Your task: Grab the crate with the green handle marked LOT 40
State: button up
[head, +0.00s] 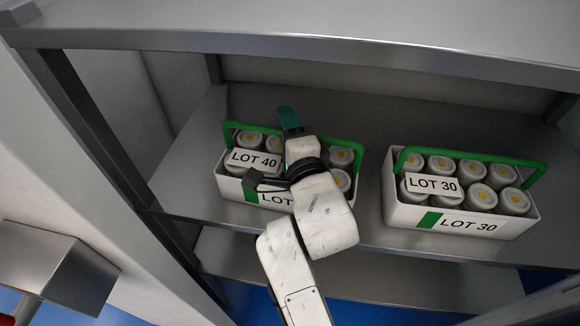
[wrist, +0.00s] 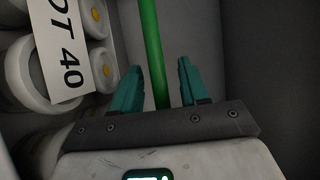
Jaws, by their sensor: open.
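The LOT 40 crate (head: 231,188) is a white carrier on the shelf at the left in the head view, with a green handle (head: 345,144) and lidded tubs inside. Its LOT 40 tag (head: 253,162) hangs at the front, and my arm hides its middle. My gripper (head: 288,118) is over the crate by the handle's far bar. In the wrist view, my gripper (wrist: 158,82) is open, with a teal finger on each side of the green handle bar (wrist: 151,45). Gaps show on both sides of the bar. The LOT 40 tag (wrist: 66,50) is at the left there.
A similar white LOT 30 crate (head: 393,207) with a green handle stands to the right on the same shelf (head: 200,150). An upper shelf (head: 300,40) runs above, and an upright post (head: 85,120) is at the left. Bare shelf lies between the crates.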

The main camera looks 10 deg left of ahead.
grip_shut()
jog(key=shift+f, duration=0.1)
dwell(1.2)
jog(key=shift+r, duration=0.3)
